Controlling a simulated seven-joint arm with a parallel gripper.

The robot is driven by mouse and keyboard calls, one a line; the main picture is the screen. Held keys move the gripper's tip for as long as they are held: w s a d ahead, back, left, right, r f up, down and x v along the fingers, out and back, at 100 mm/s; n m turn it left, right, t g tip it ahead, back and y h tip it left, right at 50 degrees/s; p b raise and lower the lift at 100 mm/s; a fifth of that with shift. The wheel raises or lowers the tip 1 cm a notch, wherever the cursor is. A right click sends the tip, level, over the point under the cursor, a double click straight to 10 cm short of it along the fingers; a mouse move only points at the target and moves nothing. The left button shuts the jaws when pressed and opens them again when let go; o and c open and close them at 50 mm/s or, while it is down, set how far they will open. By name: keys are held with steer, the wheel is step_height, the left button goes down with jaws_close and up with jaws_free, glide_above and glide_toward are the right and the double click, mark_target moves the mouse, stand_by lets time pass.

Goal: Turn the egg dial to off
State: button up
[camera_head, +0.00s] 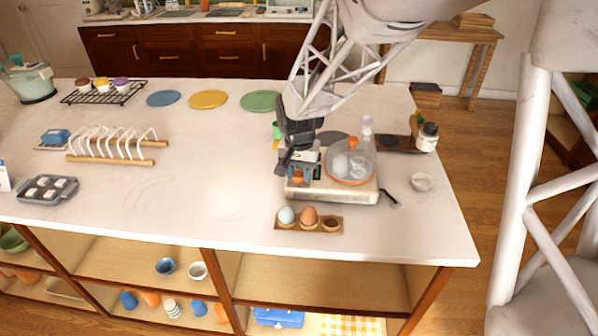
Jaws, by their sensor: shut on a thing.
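The egg cooker (352,192) is a cream, flat-based appliance near the right end of the white counter. A clear dome with an orange rim (350,167) sits on its right part, with pale egg shapes inside. My gripper (297,172) points down at the cooker's left part. It is shut on the small orange egg dial (298,179), which is mostly hidden by the fingers. The dial's markings and its setting are too small and covered to read.
A wooden egg holder (324,228) with a blue egg and a brown egg stands in front of the cooker. A toast rack (115,148) stands far left. The counter's middle is clear.

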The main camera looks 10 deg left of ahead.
steer(key=shift+c, duration=0.2)
steer(key=n, duration=1.1)
steer(key=shift+n, duration=0.3)
steer(key=n, duration=1.2)
stand_by(0.5)
